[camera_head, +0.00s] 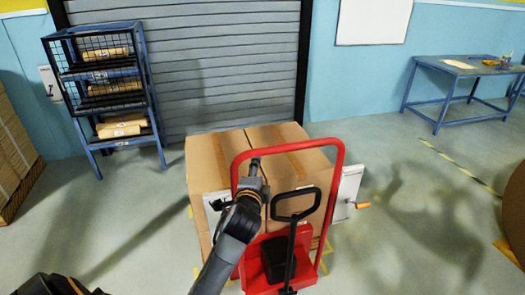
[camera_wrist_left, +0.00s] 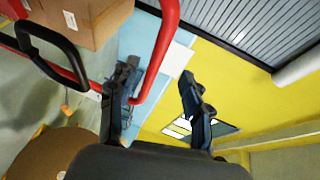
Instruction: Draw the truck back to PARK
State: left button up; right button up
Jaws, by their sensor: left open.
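The red truck (camera_head: 341,170) has a tall tubular frame and a black loop handle (camera_head: 297,218) at its front. Two brown cartons (camera_head: 230,150) stand directly behind the frame. My left gripper (camera_head: 254,167) is raised beside the left part of the red frame, left of the black handle. In the left wrist view its fingers (camera_wrist_left: 155,98) are apart. The red tube (camera_wrist_left: 166,40) passes close to the left finger; I cannot tell whether it lies between the fingers. The black handle (camera_wrist_left: 50,40) is off to the left there. No PARK label is readable. My right gripper is not in view.
A blue rack (camera_head: 150,75) with wrapped rolls stands at the back left, a blue table (camera_head: 440,64) at the back right. A roller shutter (camera_head: 230,60) is behind the cartons. A white panel with an orange grip (camera_head: 362,205) sticks out right. Floor at right is largely clear.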

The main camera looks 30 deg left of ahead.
aim_at(262, 154)
pick_arm(q)
jog(key=x, duration=0.4)
jog(key=p+x, duration=0.1)
jog(key=x, duration=0.4)
jog(key=p+x, duration=0.1)
jog(key=x, duration=0.3)
jog(key=shift+w+a+r, duration=0.15)
jog(key=shift+w, duration=0.3)
grip_shut()
